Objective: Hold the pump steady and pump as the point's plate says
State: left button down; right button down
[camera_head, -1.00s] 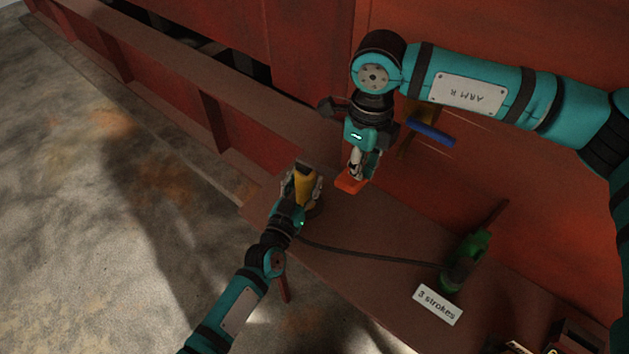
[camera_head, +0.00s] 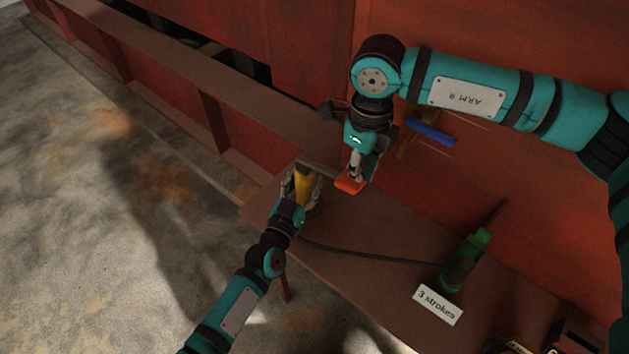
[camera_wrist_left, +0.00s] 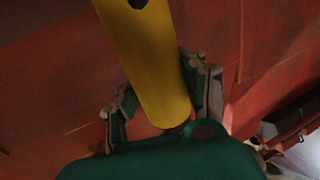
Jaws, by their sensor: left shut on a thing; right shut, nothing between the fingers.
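The yellow pump (camera_head: 304,190) stands at the left end of the brown shelf. My left gripper (camera_head: 301,188) is shut around its body, and the left wrist view shows the yellow cylinder (camera_wrist_left: 150,65) between the fingers (camera_wrist_left: 163,100). A grey lever (camera_head: 318,167) at the pump's top runs right to an orange grip (camera_head: 349,184). My right gripper (camera_head: 355,178) is shut and empty, its fingertips at the orange grip; I cannot tell whether they touch. The white plate (camera_head: 438,304) at the shelf's front reads "3 strokes".
A dark hose (camera_head: 375,254) runs along the shelf (camera_head: 350,230) from the pump towards a green fitting (camera_head: 465,262). A blue handle (camera_head: 431,132) is on the red wall (camera_head: 560,200) behind my right gripper. Dark items stand at the lower right.

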aim_at(357, 185)
dwell(0.4)
dwell(1.4)
jog(key=shift+f, duration=0.1)
dwell(1.3)
jog(key=shift+f, duration=2.3)
jog(key=shift+r, duration=2.4)
pick_arm(q)
jog(key=c, duration=0.6)
grip_release()
